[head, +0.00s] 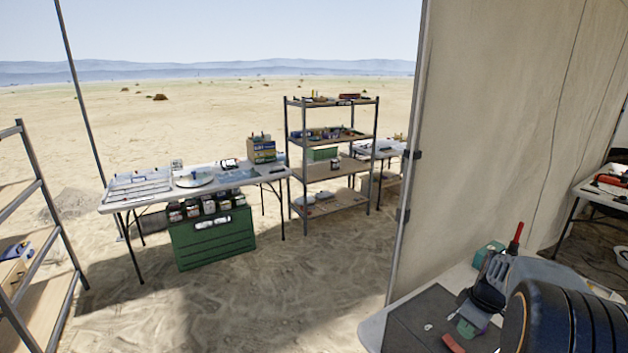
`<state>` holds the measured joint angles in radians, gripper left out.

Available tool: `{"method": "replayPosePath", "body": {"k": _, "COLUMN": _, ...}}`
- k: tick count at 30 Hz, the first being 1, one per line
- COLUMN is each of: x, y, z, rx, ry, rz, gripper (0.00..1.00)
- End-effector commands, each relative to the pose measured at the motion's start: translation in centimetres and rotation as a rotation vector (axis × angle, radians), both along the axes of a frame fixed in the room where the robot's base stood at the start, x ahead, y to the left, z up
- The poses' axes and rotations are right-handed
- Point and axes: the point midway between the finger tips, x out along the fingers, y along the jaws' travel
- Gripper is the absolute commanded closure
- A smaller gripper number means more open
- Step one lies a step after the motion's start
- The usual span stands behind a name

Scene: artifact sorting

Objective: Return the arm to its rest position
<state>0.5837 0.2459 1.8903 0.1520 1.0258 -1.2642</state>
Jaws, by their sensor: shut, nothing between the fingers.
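My arm shows at the lower right, with a thick black ribbed part with an orange ring close to the camera and a grey link behind it. My gripper (478,297) is the dark shape at the end of the grey link, over the near white table (376,325). It looks shut, and no object shows in it. Its fingertips are small and dark in this view. The ribbed part hides much of the table's right side.
A dark mat (410,318) with small pieces lies on the near table. A teal box (487,252) stands behind the gripper. A canvas wall (490,130) rises beyond. A loaded table (235,181), a shelf rack (334,172) and open sand lie to the left.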

Motion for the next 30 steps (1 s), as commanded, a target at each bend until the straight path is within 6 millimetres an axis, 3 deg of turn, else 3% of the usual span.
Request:
{"method": "replayPosePath", "body": {"k": 2, "x": -1.4, "y": 1.1, "z": -0.2, "rx": -0.001, "ry": 0.037, "rz": -0.204, "gripper": 1.0}}
{"method": "replayPosePath", "body": {"k": 6, "x": -3.7, "y": 5.5, "z": 1.5, "rx": -0.034, "ry": 0.039, "rz": -0.535, "gripper": 1.0}}
{"method": "replayPosePath", "body": {"k": 12, "x": -7.7, "y": 13.2, "z": 4.1, "rx": -0.046, "ry": -0.065, "rz": -0.793, "gripper": 1.0}}
{"method": "replayPosePath", "body": {"k": 15, "x": -9.3, "y": 15.8, "z": 5.0, "rx": -0.034, "ry": -0.127, "rz": -0.793, "gripper": 1.0}}
{"method": "replayPosePath", "body": {"k": 21, "x": -11.2, "y": 19.2, "z": 6.6, "rx": -0.008, "ry": -0.227, "rz": -0.672, "gripper": 1.0}}
{"method": "replayPosePath", "body": {"k": 30, "x": -11.4, "y": 20.8, "z": 7.9, "rx": 0.016, "ry": -0.277, "rz": -0.605, "gripper": 1.0}}
